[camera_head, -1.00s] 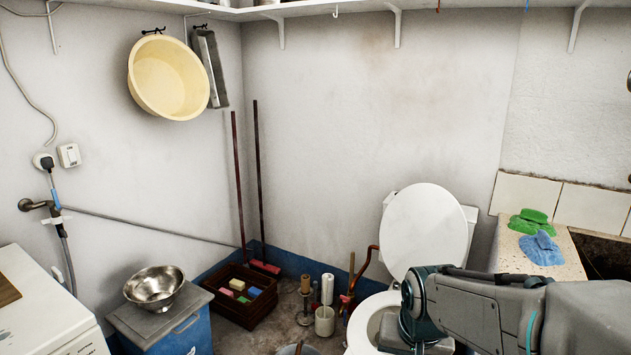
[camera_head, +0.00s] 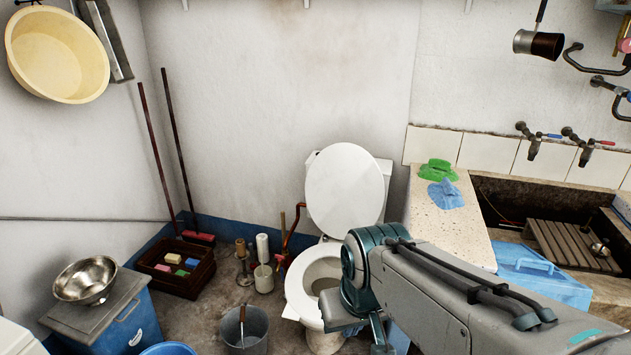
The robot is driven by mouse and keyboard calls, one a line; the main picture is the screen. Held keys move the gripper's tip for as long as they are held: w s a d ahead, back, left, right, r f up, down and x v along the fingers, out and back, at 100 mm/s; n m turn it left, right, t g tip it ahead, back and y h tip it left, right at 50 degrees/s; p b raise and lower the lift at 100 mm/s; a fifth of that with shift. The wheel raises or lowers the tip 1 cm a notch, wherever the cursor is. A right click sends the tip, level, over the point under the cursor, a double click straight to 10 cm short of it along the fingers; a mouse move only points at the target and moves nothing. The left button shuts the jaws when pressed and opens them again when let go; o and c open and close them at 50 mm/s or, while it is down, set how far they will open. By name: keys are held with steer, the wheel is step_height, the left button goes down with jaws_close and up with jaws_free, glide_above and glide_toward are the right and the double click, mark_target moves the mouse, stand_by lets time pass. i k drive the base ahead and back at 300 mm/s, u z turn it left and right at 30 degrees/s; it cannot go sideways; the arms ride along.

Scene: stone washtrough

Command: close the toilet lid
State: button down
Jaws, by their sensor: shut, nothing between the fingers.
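The white toilet lid (camera_head: 344,190) stands raised, leaning back against the cistern (camera_head: 384,180) behind the toilet. The white toilet bowl (camera_head: 300,290) is open below it, with its rim showing on the left. My arm comes in from the lower right and covers the right part of the bowl. My arm does not cover the lid. The fingers of my gripper do not show; the arm's lower end runs down behind its own links and toward the bottom edge.
A stone counter (camera_head: 437,222) with green and blue cloths and a sink with a wooden rack (camera_head: 575,243) lie to the right. A grey bucket (camera_head: 242,328), a white cup (camera_head: 263,279) and a crate of soaps (camera_head: 176,268) stand on the floor to the left.

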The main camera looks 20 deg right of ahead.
mark_target(344, 188)
steer(key=z, duration=0.3)
steer(key=i, duration=1.65)
steer(key=u, duration=0.55)
